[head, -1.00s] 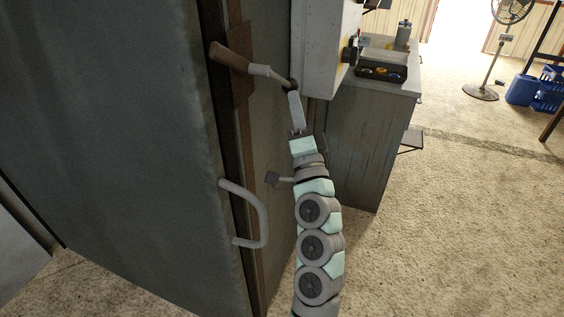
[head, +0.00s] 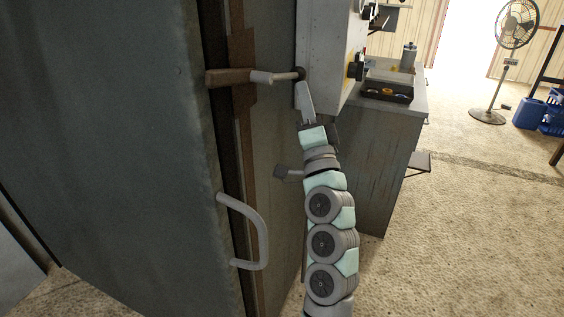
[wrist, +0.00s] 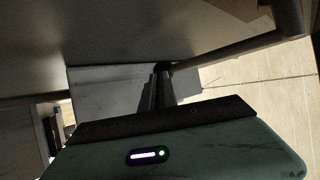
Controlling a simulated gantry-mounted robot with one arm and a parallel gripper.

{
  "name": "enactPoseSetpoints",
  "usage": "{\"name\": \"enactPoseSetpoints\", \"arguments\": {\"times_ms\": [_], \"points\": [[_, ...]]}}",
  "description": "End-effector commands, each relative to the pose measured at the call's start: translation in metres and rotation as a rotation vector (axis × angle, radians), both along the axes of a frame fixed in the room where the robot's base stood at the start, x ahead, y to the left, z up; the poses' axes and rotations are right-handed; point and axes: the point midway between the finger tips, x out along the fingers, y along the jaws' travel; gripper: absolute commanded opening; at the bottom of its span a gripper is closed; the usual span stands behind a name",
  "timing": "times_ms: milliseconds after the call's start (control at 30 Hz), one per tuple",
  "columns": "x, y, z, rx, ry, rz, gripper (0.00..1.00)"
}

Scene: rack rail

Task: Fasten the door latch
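The door latch (head: 232,77) is a bar with a brown left part, a grey collar and a thin rod ending in a dark knob. In the head view it lies nearly level across the gap at the edge of the grey door (head: 130,130). My gripper (head: 302,84) is at the knob end from below, its fingers close together. In the wrist view the fingertips (wrist: 161,74) meet the dark knob, and the rod (wrist: 235,48) runs up to the right to a thicker part. The fingers appear shut on the knob; the exact contact is partly hidden.
A curved door handle (head: 258,230) sticks out below the latch, left of my arm. A light grey box (head: 328,55) is close right of the gripper. A cabinet (head: 365,165) with a dark tray (head: 387,92) stands behind. Open floor (head: 450,240) lies to the right.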

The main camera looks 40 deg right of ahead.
Motion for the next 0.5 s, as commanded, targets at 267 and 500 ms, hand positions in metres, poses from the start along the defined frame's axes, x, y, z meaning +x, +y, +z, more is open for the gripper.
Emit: {"name": "enactPoseSetpoints", "arguments": {"times_ms": [267, 500], "points": [[0.007, -0.010, 0.025, 0.002, 0.005, 0.002, 0.00], [0.008, -0.014, 0.034, 0.003, 0.006, 0.001, 0.00]]}}
